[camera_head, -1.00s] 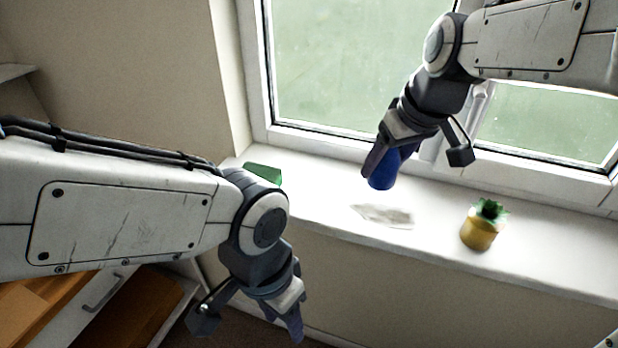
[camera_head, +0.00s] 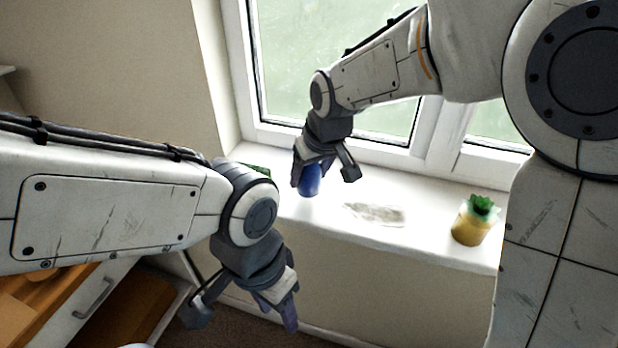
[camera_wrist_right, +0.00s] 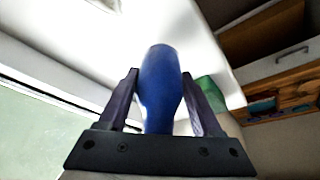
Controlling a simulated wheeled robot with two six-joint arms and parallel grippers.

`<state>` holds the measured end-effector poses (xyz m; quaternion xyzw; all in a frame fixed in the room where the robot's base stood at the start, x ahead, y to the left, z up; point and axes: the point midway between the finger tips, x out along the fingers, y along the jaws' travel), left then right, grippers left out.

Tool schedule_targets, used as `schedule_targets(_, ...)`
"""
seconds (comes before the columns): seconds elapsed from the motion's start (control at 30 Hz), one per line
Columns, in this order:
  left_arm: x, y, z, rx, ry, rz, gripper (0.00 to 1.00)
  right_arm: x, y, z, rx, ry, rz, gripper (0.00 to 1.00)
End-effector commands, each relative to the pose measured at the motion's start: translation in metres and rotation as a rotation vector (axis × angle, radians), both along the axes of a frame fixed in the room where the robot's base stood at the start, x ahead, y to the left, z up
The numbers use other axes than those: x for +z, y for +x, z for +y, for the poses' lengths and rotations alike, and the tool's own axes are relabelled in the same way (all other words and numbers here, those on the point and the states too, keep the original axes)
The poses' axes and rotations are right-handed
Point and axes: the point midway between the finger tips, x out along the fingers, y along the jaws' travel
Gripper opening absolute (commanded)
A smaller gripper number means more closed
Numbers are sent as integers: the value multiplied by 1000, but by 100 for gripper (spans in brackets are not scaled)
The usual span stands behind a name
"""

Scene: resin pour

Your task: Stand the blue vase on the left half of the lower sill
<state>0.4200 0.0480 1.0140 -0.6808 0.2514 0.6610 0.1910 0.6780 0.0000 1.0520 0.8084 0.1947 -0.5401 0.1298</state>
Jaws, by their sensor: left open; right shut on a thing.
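The blue vase (camera_head: 311,181) is at the left part of the white window sill (camera_head: 330,225) in the head view. My right gripper (camera_head: 324,178) is shut on it, reaching down from above. In the right wrist view the blue vase (camera_wrist_right: 160,85) stands between the two fingers of my right gripper (camera_wrist_right: 163,95). I cannot tell whether the vase's base touches the sill. My left gripper (camera_head: 240,315) is open and empty, in front of and below the sill, at the lower left.
A green object (camera_head: 257,168) lies at the sill's left end, partly hidden by my left arm; it also shows in the wrist view (camera_wrist_right: 211,94). A pale flat patch (camera_head: 375,214) lies mid-sill. A yellow pot with a green plant (camera_head: 472,226) stands farther right. The window (camera_head: 330,60) is behind.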

Motion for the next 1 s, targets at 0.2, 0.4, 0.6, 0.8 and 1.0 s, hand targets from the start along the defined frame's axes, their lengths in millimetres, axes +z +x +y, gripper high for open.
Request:
schedule_targets(0.2, 1, 0, 0, 0, 0, 0, 50, -20, 0, -1, -1, 1, -1, 0)
schedule_targets(0.4, 1, 0, 0, 0, 0, 0, 50, -20, 0, -1, -1, 1, -2, 0)
schedule_targets(0.6, -1, 0, 0, 0, 0, 0, 50, -23, 0, -1, -1, 1, -1, 89)
schedule_targets(0.8, -1, 0, 0, 0, 0, 0, 50, -23, 0, -1, -1, 0, 0, 96)
schedule_targets(1.0, 3, 0, 0, 0, 0, 0, 50, -18, 0, -1, -1, 1, -1, 96)
